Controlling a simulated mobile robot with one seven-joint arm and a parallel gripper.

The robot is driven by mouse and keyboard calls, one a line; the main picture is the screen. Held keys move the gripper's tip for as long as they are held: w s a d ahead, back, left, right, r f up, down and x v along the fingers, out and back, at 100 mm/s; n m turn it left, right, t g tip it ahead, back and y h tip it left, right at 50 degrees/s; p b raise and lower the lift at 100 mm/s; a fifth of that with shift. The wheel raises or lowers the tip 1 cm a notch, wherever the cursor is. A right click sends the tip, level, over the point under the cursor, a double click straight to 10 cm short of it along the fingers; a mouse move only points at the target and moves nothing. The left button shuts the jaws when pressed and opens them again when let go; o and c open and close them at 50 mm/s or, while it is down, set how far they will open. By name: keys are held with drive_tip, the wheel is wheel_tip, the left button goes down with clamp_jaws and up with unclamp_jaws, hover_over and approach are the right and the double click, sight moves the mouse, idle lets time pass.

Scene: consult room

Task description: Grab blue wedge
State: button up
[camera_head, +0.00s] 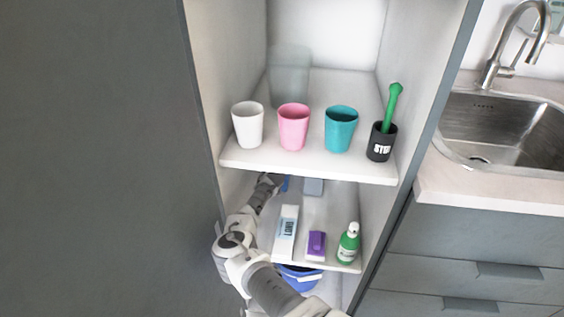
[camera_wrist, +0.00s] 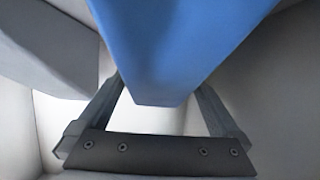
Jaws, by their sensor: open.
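The blue wedge (camera_wrist: 170,45) fills the upper middle of the wrist view, very close to the camera. Its narrow lower end reaches down between the two fingers of my gripper (camera_wrist: 160,105). The fingers are open, with light gaps showing beside the wedge's lower end. In the head view my arm reaches into the lower shelf, and only a small blue piece of the wedge (camera_head: 284,184) shows near my gripper (camera_head: 272,180). The upper shelf hides part of that area.
A grey block (camera_head: 313,187) lies right of the wedge. A white box (camera_head: 286,233), purple item (camera_head: 316,244) and green bottle (camera_head: 348,243) stand at the lower shelf's front. The upper shelf (camera_head: 310,165) holds several cups above my gripper. Cabinet walls close in both sides.

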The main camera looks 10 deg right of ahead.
drive_tip(key=c, duration=1.1)
drive_tip(key=shift+r, duration=0.1)
drive_tip(key=shift+c, duration=0.2)
